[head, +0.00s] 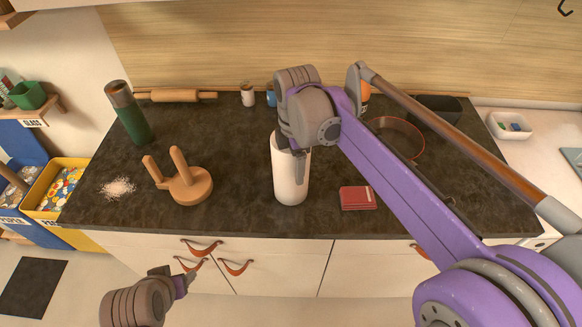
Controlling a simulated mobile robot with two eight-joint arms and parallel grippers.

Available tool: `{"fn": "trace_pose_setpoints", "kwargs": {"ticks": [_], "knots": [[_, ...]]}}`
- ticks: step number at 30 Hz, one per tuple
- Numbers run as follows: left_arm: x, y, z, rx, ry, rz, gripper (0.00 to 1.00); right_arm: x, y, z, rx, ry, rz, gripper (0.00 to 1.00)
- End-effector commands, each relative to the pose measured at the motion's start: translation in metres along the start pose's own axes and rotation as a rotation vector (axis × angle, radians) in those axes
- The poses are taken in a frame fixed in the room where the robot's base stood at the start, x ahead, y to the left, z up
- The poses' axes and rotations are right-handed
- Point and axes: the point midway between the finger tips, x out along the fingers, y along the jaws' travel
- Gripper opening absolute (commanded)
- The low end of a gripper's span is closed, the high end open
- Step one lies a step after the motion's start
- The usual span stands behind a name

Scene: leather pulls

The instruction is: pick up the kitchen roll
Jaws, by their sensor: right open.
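The kitchen roll (290,183) is a white upright cylinder on the dark countertop (240,205), near its front edge. My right gripper (297,155) is over the top of the roll and pointing down. One finger shows in front of the roll's upper right side; the other is hidden. The gripper is open, and I cannot tell whether it touches the roll. My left gripper (185,281) is low in front of the cabinet, away from the roll, and its jaws are too unclear to read.
A wooden pegged stand (190,187) is left of the roll, and a red book (357,198) is right of it. White crumbs (118,188) lie at left.

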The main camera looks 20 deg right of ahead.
Motion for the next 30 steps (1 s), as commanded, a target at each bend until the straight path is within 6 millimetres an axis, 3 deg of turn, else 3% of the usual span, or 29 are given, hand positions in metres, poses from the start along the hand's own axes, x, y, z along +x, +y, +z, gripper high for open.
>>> {"fn": "trace_pose_setpoints", "kwargs": {"ticks": [6, 18, 30], "knots": [[-0.0001, 0.0, -0.0002, 0.0, 0.0, 0.0, 0.62, 0.0004, 0.0002, 0.0, 0.0, 0.0, 0.0, 0.72], [-0.0001, 0.0, -0.0002, 0.0, 0.0, 0.0, 0.62, 0.0001, 0.0001, -0.0001, 0.0, 0.0, 0.0, 0.0], [-0.0001, 0.0, -0.0002, 0.0, 0.0, 0.0, 0.62, 0.0, 0.0, -0.0001, 0.0, 0.0, 0.0, 0.0]]}}
